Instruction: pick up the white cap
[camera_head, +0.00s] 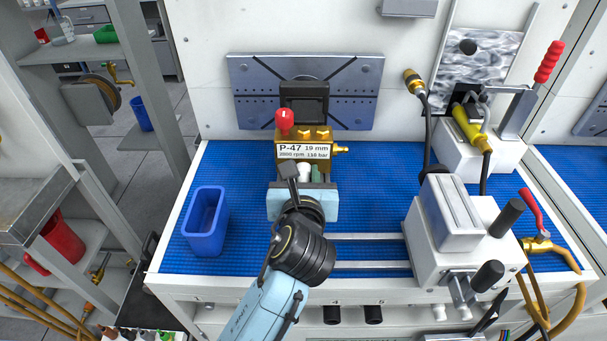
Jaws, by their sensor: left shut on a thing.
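The white cap (304,171) shows as a small pale piece just below the front of the brass pump block (305,150) labelled P-47, partly hidden by my gripper. My left gripper (295,178) reaches up from the bottom middle and is shut on the white cap. My wrist and fingers hide much of the cap and the light blue fixture (328,200) under it. I cannot tell whether the cap is lifted clear of the block or fixture. My right gripper is not in view.
A blue bin (205,222) stands on the blue mat left of my arm. A grey vise-like machine (455,235) stands at the right. A red-handled clamp (525,85) and a hanging hose tool (422,100) are at the back right. Bare mat lies around the fixture.

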